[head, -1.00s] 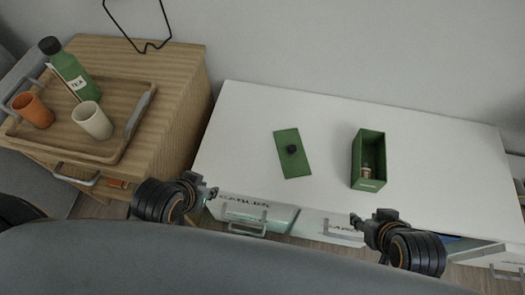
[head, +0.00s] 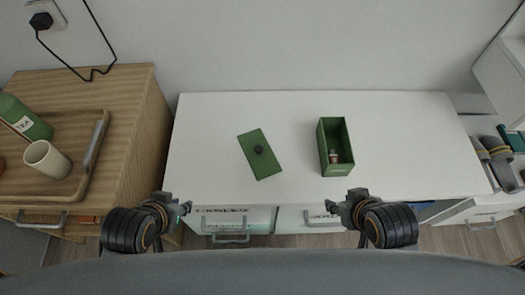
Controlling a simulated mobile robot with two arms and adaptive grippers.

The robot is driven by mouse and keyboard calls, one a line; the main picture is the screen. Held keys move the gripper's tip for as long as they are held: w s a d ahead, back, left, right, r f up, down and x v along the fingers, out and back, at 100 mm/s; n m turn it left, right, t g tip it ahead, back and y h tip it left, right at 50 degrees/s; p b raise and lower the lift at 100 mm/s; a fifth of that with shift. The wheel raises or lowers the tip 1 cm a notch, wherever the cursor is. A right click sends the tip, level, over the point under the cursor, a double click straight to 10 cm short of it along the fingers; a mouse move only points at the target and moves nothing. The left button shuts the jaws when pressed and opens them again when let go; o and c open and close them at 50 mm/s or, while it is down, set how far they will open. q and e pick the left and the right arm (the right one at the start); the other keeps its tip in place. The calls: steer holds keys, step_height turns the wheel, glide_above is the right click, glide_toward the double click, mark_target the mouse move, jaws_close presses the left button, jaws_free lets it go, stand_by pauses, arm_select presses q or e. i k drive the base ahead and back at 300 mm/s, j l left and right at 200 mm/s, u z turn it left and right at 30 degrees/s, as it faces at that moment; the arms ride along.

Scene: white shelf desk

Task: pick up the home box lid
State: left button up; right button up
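My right gripper (head: 333,206) is at the front edge just below the box. Both hold nothing that I can see; their fingers are too small to judge the opening.
A wooden cabinet (head: 135,95) at left carries a wooden tray (head: 92,150) with a green tea bottle (head: 22,118) and a beige cup (head: 47,159). A drawer handle (head: 230,238) sticks out at the desk's front. The desk right of the box is clear.

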mark_target(262, 162)
steer(key=l+u, duration=0.35)
steer(key=l, duration=0.4)
steer(key=l+u, duration=0.4)
steer(key=l, duration=0.35)
